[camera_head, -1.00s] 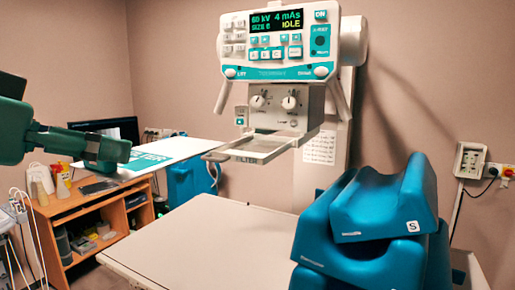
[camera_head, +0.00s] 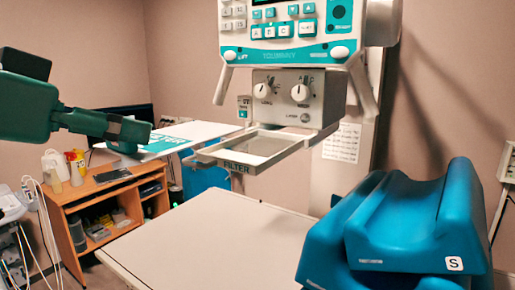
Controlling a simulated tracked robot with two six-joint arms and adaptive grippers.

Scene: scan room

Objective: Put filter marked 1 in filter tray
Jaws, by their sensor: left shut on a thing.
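My left gripper (camera_head: 128,133) comes in from the left, dark green, seen side-on. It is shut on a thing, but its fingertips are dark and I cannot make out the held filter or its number. The gripper overlaps a white and teal slab (camera_head: 205,131) in the picture; I cannot tell whether they touch. The filter tray (camera_head: 252,160) is a flat, shallow frame under the knobs of the X-ray head, with "FILTER" lettered on its front. It looks empty. My left gripper is left of the tray and apart from it. My right gripper is not in view.
The X-ray head (camera_head: 290,97) hangs above a bare, pale table (camera_head: 200,248). Blue foam supports (camera_head: 405,235) sit on the table's right side. A wooden desk (camera_head: 100,190) with bottles stands at the left. The space between the left gripper and the tray looks free.

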